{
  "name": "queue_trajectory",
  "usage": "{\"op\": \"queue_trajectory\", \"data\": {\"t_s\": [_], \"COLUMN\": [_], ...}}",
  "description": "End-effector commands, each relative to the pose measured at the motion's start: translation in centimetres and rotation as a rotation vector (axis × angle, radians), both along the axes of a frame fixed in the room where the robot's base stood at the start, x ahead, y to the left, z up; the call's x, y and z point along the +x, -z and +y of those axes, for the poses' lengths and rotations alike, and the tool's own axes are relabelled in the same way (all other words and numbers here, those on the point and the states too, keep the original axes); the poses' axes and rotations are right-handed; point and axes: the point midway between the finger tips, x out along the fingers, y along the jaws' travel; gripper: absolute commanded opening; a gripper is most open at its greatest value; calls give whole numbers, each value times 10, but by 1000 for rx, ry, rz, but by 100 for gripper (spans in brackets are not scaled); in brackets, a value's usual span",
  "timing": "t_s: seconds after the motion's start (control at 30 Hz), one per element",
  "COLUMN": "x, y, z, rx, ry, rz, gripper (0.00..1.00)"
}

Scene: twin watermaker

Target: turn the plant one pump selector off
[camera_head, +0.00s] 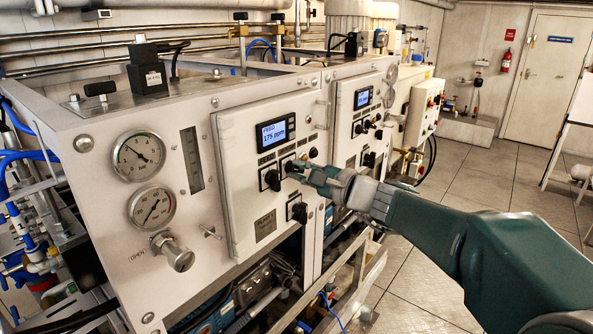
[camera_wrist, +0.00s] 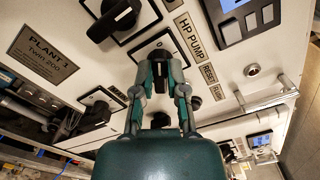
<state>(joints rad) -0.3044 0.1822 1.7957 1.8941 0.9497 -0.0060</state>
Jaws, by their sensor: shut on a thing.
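The plant one panel (camera_head: 236,190) is a white door with a lit display on the left cabinet. In the wrist view my gripper (camera_wrist: 160,68) is closed around a black selector knob (camera_wrist: 161,54) beside the "HP PUMP" label (camera_wrist: 189,36). The fingers cover much of the knob and I cannot read its setting. In the head view my gripper (camera_head: 294,167) is against the panel and hides this knob. Another black selector (camera_wrist: 113,19) is beside it, also seen in the head view (camera_head: 271,180). The "PLANT 1" nameplate (camera_wrist: 45,52) is at left in the wrist view.
A third selector (camera_head: 299,212) sits lower on the panel, close to my gripper. Two round gauges (camera_head: 139,155) and a round valve knob (camera_head: 179,257) are at left. A second panel (camera_head: 360,120) stands behind my gripper. The floor at right is open.

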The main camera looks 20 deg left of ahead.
Motion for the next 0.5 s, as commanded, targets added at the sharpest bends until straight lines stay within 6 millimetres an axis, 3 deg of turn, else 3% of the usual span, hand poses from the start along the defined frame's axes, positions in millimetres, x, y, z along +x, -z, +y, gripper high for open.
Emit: {"op": "queue_trajectory", "data": {"t_s": [0.3, 0.33, 0.37, 0.4, 0.5], "x": [5, 5, 5, 5, 5], "y": [4, 4, 4, 4, 3], "z": [9, 9, 9, 9, 9], "rx": [-8, -8, -8, -7, -7], "ry": [8, 8, 8, 7, 7], "rz": [2, 2, 2, 2, 3], "gripper": [0, 31, 44, 51, 51]}}
